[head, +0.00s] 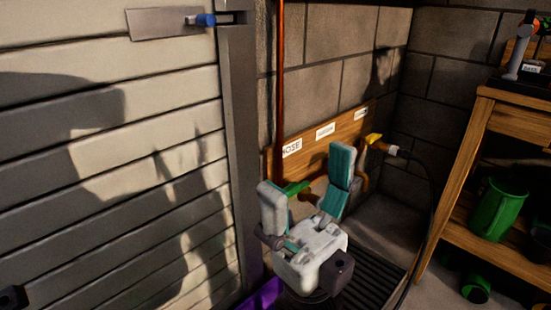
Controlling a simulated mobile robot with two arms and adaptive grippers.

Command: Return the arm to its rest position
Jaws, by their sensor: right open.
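My right gripper (306,167) stands low in the middle of the head view, fingers pointing up and towards the wall. Its two grey and teal fingers are wide apart with nothing held between them. A green handle (294,188) shows behind and between the fingers, near the wall board; I cannot tell whether a finger touches it. The gripper hides part of the pipework there. My left gripper is not in view.
A labelled wooden board (325,131) is on the block wall, with a yellow tap (375,140) and black hose (429,185) to the right. A copper pipe (280,70) runs down the wall. A wooden shelf unit (455,180) holds a green jug (494,210). A slatted door (110,150) fills the left.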

